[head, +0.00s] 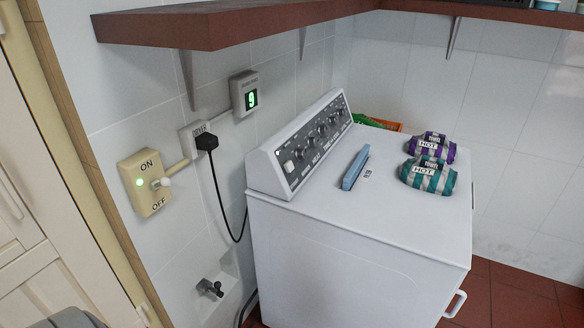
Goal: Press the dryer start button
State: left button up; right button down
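A white dryer (350,260) stands against the tiled wall, in the middle of the head view. Its slanted grey control panel (312,147) runs along the back of the top. A pale button or switch (289,167) is at the panel's near end, with several dark round dials in a row beyond it. I cannot read the panel labels, so I cannot tell for certain which control is the start button. Neither of my grippers shows in the head view.
A wall switch (146,190) marked ON and OFF has a green light. A blue bar (355,168) and two striped bundles (432,147) (428,184) lie on the dryer. A shelf (215,23) overhangs.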

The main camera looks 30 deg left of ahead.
aim_at(288, 167)
jog(key=i+l+u, duration=0.7)
jog(key=i+l, duration=0.15)
jog(key=l, duration=0.3)
jog(key=i+l+u, duration=0.25)
jog(key=l, duration=0.2)
